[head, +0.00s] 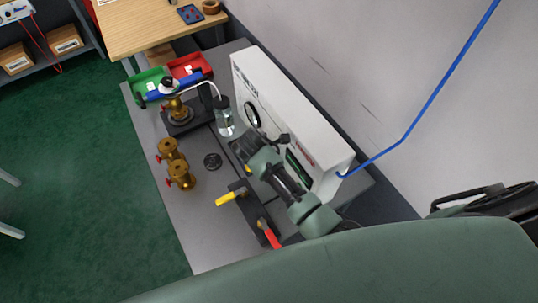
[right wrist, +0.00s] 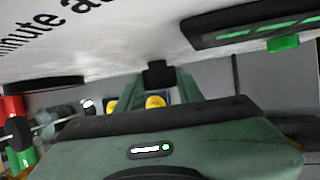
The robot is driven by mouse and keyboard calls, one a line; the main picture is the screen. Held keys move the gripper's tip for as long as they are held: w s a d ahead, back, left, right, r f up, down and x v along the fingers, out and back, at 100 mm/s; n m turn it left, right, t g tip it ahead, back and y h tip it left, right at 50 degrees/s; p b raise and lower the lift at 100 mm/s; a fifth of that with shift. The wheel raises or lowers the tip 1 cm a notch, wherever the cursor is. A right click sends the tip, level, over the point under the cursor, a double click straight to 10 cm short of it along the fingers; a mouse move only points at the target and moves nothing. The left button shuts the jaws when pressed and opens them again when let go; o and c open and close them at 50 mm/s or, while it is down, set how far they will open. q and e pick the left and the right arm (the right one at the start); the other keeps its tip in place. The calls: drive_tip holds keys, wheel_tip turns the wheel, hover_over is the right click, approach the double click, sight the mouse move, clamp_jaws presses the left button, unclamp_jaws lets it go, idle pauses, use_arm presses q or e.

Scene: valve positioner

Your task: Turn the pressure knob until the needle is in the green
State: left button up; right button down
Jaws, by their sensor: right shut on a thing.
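The white panel box (head: 300,118) stands on the bench, with a round black-rimmed gauge (head: 252,115) on its front. The gauge is seen at a steep slant in the head view and I cannot read its needle or green zone. My right gripper (right wrist: 157,82) is at the panel front, to the right of the gauge in the head view. Its green fingers are shut on the black pressure knob (right wrist: 157,71), which shows between the fingertips. In the head view my right arm hides part of the panel front. My left gripper is not in view.
Yellow-handled (head: 230,198) and red-handled (head: 269,234) valves stand near my right arm. A slotted green-lit display (right wrist: 255,30) is on the panel. The bench's near-left part is clear.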

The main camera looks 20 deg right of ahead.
drive_tip(key=shift+s+d+f+m+t, duration=0.1)
drive_tip(key=shift+s+m+t, duration=0.05)
drive_tip(key=shift+t, duration=0.4)
drive_tip(key=shift+s+f+m+t, duration=0.1)
drive_tip(key=shift+m+t, duration=0.05)
drive_tip(key=shift+t, duration=0.4)
drive_tip(key=shift+r, duration=0.1)
drive_tip(key=c, duration=0.9)
unclamp_jaws()
drive_tip(key=shift+w, duration=0.15)
drive_tip(key=b+v, duration=0.1)
drive_tip(key=v, duration=0.6)
drive_tip(key=shift+s+r, duration=0.25)
drive_tip(key=shift+s, duration=0.1)
